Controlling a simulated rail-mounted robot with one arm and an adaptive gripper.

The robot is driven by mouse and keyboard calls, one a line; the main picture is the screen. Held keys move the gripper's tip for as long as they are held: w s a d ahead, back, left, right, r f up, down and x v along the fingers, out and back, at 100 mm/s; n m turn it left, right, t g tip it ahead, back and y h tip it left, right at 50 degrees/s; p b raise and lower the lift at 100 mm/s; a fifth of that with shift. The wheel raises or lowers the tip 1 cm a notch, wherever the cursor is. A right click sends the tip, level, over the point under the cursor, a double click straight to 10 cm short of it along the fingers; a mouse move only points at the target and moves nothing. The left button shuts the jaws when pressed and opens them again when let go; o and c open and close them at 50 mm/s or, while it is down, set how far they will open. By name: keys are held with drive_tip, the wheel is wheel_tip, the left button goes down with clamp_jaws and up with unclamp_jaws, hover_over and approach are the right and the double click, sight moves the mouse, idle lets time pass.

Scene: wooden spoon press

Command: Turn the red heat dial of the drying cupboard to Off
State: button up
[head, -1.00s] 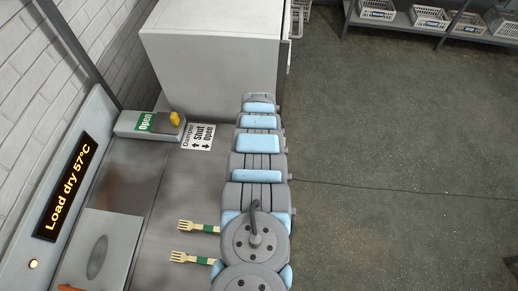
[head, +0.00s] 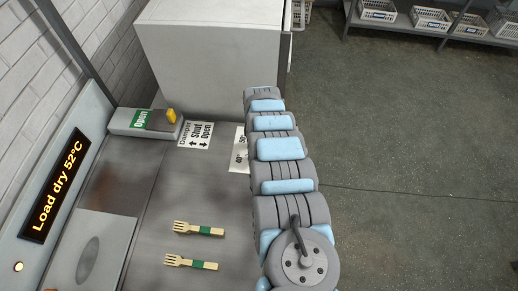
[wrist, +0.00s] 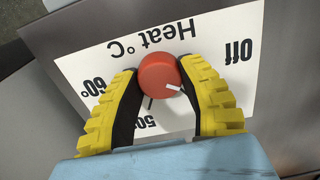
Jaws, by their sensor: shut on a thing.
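The red heat dial (wrist: 158,70) sits on a white label plate (wrist: 95,52) in the wrist view. My gripper (wrist: 160,80) has its yellow and black fingers on either side of the dial, shut on it. The dial's white pointer mark points to the lower right, between the 50° mark at the bottom and the word Off at the right. The 60° mark is at the left. In the head view my arm hides the gripper and dial; part of the label plate (head: 239,152) shows. The display (head: 58,190) reads Load dry 52°C.
The pale cupboard box (head: 208,55) stands at the back. Two wooden forks with green bands, a nearer (head: 184,261) and a farther (head: 191,229), lie on the metal top left of my arm.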

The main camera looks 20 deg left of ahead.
drive_tip(key=n+b, duration=0.1)
drive_tip(key=n, duration=0.2)
drive_tip(key=shift+f+n+b, duration=0.1)
drive_tip(key=shift+n+b, duration=0.8)
drive_tip(key=shift+n, duration=0.9)
drive_tip(key=shift+s, duration=0.1)
drive_tip(key=o, duration=1.2)
drive_tip(key=shift+a, duration=0.1)
drive_tip(key=shift+r, duration=0.65)
wheel_tip(320, 180, up, 11)
